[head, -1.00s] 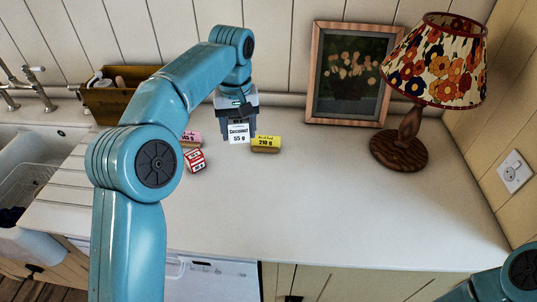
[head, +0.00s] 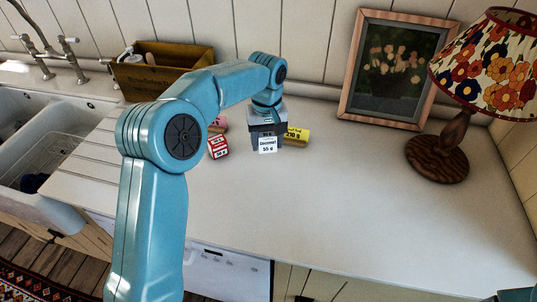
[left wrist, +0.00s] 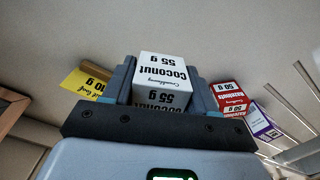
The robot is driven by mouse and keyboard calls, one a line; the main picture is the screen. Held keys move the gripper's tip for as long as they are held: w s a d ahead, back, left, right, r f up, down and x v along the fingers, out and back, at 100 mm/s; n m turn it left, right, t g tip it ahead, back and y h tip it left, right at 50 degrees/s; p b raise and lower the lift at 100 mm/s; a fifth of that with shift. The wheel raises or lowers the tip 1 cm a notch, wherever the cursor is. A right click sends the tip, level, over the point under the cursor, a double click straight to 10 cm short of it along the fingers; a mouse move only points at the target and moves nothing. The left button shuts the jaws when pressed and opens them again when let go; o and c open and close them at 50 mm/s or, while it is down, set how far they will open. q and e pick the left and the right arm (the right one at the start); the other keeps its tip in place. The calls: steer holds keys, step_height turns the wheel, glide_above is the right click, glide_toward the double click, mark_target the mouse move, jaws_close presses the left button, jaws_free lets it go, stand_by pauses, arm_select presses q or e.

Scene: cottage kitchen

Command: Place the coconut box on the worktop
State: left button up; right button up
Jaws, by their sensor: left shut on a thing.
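The coconut box (head: 267,146) is small and white with a "Coconut 55 g" label. My left gripper (head: 266,132) points down at the worktop (head: 330,200) and is shut on the box. In the left wrist view the coconut box (left wrist: 162,72) sits between the two fingers of my left gripper (left wrist: 160,85). The box is low over the worktop's back part; I cannot tell whether its base touches the surface.
A yellow 210 g box (head: 298,136) stands close right of the gripper. A wooden crate (head: 160,75), picture frame (head: 392,70) and lamp (head: 437,157) are farther off. The worktop's front is clear.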

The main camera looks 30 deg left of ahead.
mark_target(267, 133)
arm_select(q)
step_height(267, 133, down, 6)
steer(key=shift+w+a+r, duration=0.1)
stand_by(0.4)
steer(key=o, duration=1.1)
step_height(267, 133, up, 12)
steer(key=shift+f+p, duration=0.15)
steer(key=shift+p, duration=0.15)
steer(key=shift+r, duration=0.3)
